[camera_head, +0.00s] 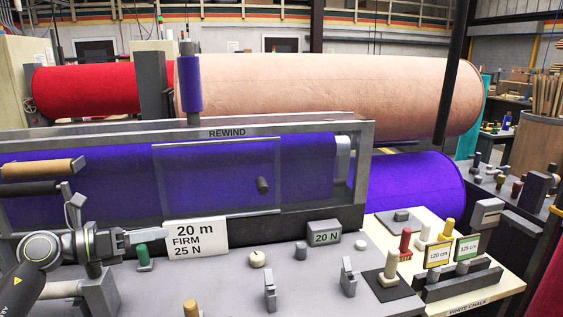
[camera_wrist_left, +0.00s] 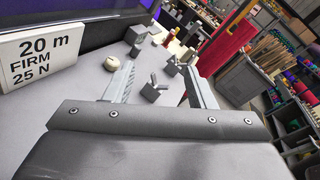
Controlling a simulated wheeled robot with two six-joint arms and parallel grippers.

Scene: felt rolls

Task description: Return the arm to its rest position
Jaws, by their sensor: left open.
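My left arm comes in from the left in the head view. Its left gripper (camera_head: 160,238) is above the grey control panel (camera_head: 225,285), just left of the white card reading 20 m FIRM 25 N (camera_head: 197,238). In the left wrist view the two fingers of the left gripper (camera_wrist_left: 152,75) stand well apart with nothing between them that they touch. The card (camera_wrist_left: 40,55) is to the left of the fingers there. My right gripper is in neither view.
A green knob (camera_head: 143,256), a cream knob (camera_head: 257,259), grey levers (camera_head: 348,276) and a 20 N display (camera_head: 324,233) stand up from the panel. The rewind frame (camera_head: 355,190) with purple felt (camera_head: 100,185) rises behind. Pink (camera_head: 330,95) and red (camera_head: 90,90) rolls lie beyond.

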